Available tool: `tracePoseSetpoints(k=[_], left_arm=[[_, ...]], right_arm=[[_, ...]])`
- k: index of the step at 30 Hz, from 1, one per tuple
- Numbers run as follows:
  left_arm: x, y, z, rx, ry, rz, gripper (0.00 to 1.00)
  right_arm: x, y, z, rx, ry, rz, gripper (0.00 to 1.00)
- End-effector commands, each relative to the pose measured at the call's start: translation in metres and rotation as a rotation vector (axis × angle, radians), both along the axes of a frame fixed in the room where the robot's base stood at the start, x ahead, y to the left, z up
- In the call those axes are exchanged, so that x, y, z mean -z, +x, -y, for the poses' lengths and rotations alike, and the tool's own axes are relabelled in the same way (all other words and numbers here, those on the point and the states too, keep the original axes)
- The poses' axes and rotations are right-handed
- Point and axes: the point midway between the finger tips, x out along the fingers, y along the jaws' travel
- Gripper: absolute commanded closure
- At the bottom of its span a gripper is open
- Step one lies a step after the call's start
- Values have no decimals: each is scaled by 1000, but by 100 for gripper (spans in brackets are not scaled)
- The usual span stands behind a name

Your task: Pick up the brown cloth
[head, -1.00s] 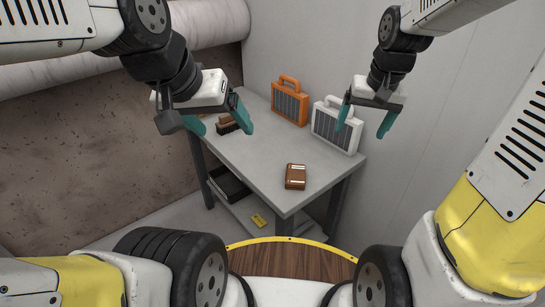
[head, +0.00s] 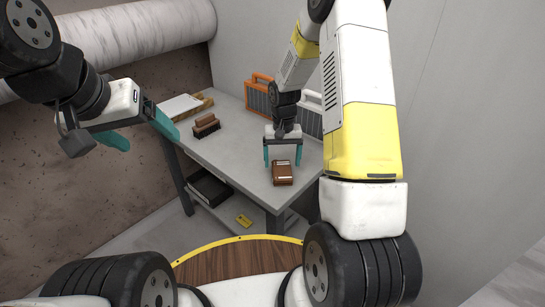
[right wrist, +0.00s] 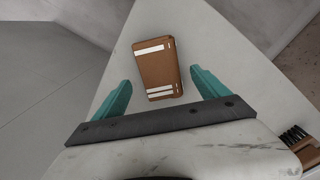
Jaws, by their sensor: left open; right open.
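The brown cloth (head: 283,174) is a folded brown block with pale stripes, lying near the front corner of the grey stone slab table (head: 236,163). In the right wrist view the cloth (right wrist: 157,67) lies ahead of the fingertips, between their lines. My right gripper (head: 283,163) is open, pointing down just above and behind the cloth; no contact can be made out. It also shows in the right wrist view (right wrist: 160,82). My left gripper (head: 143,132) is open and empty, in the air left of the table.
A brush with a brown back (head: 206,125) stands on the table's left part, before a white sheet (head: 180,106) on a tan board. An orange case (head: 259,95) and a white case (head: 309,115), partly hidden by my right arm, stand at the back wall. A yellow tag (head: 244,220) lies below.

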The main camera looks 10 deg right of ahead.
Motion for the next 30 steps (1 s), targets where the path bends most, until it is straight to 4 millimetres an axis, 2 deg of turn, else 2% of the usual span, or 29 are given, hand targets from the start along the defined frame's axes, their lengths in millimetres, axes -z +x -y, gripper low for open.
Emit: tracePoseSetpoints(k=[1, 6, 14, 17, 24, 25, 30], left_arm=[[0, 0, 0, 0, 0, 0, 20], [0, 0, 0, 0, 0, 0, 20], [0, 0, 0, 0, 0, 0, 20], [0, 0, 0, 0, 0, 0, 20], [0, 0, 0, 0, 0, 0, 20], [0, 0, 0, 0, 0, 0, 20], [0, 0, 0, 0, 0, 0, 20]], right_arm=[[10, 0, -1, 0, 0, -4, 15], [29, 1, -1, -1, 0, -1, 15], [32, 1, -1, 0, 0, 0, 15], [31, 1, -1, 0, 0, 0, 31], [31, 1, -1, 0, 0, 0, 78], [31, 1, -1, 0, 1, 0, 81], [31, 1, -1, 0, 1, 1, 81]])
